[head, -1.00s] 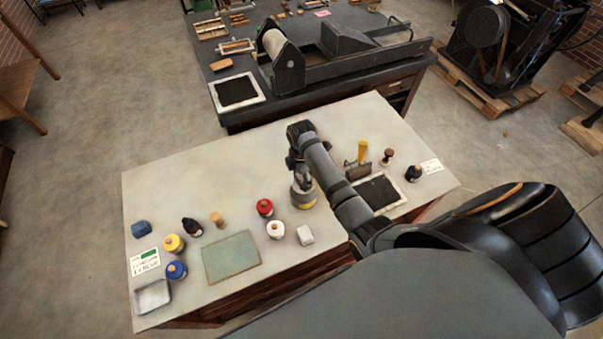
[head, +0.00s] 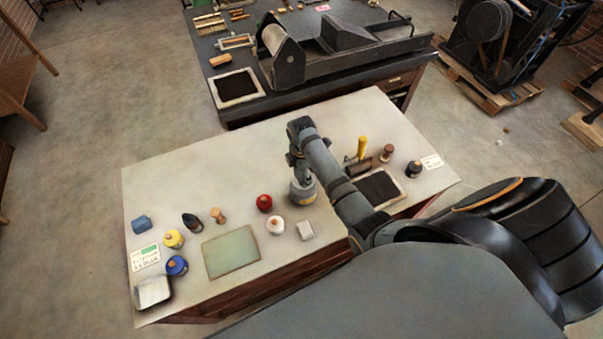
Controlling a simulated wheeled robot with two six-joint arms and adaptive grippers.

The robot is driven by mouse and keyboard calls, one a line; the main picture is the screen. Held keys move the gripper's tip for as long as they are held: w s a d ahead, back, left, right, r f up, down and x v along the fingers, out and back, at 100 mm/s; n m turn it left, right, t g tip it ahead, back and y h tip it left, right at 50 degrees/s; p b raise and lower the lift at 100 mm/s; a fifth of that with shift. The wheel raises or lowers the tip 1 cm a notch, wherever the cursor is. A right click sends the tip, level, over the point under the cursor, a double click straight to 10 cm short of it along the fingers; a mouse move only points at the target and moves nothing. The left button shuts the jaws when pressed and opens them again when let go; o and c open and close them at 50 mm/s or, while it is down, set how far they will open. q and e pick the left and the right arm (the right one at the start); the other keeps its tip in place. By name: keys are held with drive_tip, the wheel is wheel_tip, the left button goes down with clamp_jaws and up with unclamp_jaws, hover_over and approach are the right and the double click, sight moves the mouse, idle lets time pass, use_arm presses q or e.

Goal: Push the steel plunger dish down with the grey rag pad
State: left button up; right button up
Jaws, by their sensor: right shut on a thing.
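My right gripper (head: 303,177) points down directly over this can. It is shut on a small grey thing that I take to be the grey rag pad, mostly hidden by the gripper. The dish on the can's top is largely covered by the gripper and pad. I cannot tell whether the pad touches the dish or how far down the dish sits. My left gripper is out of view.
The bench behind the can is clear.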

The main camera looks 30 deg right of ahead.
drive_tip(key=shift+f+b, duration=0.4)
drive_tip(key=shift+f, duration=0.6)
idle(0.6)
drive_tip(key=shift+s+f+p, duration=0.1)
drive_tip(key=shift+p, duration=0.25)
idle(1.6)
drive_tip(key=shift+r, duration=3.6)
